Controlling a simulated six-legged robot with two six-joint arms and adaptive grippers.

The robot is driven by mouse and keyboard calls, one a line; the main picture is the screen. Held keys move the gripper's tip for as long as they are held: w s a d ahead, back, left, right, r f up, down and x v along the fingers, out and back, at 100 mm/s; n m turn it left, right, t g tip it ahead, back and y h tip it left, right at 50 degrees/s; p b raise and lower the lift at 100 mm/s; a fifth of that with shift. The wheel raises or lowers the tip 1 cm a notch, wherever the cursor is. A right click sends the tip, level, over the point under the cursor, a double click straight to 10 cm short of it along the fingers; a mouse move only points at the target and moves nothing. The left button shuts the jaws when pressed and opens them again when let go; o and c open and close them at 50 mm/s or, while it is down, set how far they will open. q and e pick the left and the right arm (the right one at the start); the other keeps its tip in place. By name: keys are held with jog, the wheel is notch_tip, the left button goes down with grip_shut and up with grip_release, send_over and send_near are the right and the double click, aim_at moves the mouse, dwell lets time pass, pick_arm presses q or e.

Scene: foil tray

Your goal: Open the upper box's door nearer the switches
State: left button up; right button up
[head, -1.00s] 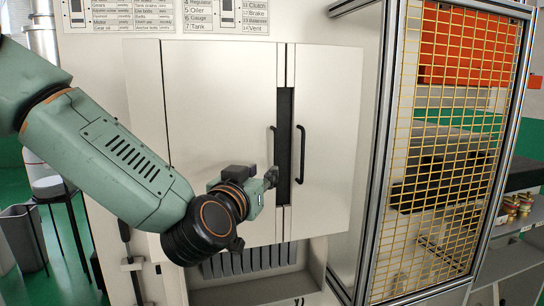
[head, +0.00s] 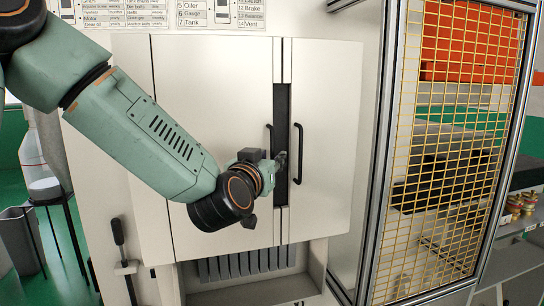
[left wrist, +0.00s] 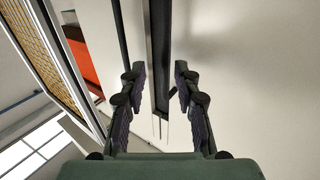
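The upper box is a pale cabinet with a left door (head: 215,100) and a right door (head: 325,110). Both look shut, with a dark upright strip (head: 281,105) between them. The left door has a black bar handle (head: 268,137), its lower part hidden by my gripper. The right door has a similar handle (head: 298,155). My left gripper (head: 281,165) is at the lower part of the left handle, in front of the strip. In the left wrist view its fingers (left wrist: 158,95) are apart, with a dark upright strip between them; whether they straddle the handle I cannot tell.
A framed yellow mesh guard (head: 440,160) stands to the right of the cabinet. A lever (head: 120,245) sticks up at the lower left. Labelled panels (head: 205,14) are above the doors. A slotted bay (head: 240,265) lies below the doors.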

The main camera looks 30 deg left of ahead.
pick_arm(q)
jog(key=shift+w+a+f, duration=0.15)
jog(key=shift+w+a, duration=0.25)
jog(key=shift+w, duration=0.15)
jog(key=shift+w+a+f, duration=0.15)
jog(key=shift+w+a, duration=0.25)
jog(key=shift+w, duration=0.1)
jog(key=shift+s+d+r, duration=0.15)
jog(key=shift+d+r, duration=0.05)
jog(key=shift+d, duration=0.15)
jog(key=shift+c, duration=0.2)
jog(key=shift+s+d, duration=0.1)
jog(key=shift+d, duration=0.05)
jog(key=shift+c, duration=0.8)
jog(key=shift+w+a+f, duration=0.1)
jog(key=shift+w+a, duration=0.1)
jog(key=shift+a, duration=0.15)
grip_shut()
jog(key=shift+d, duration=0.1)
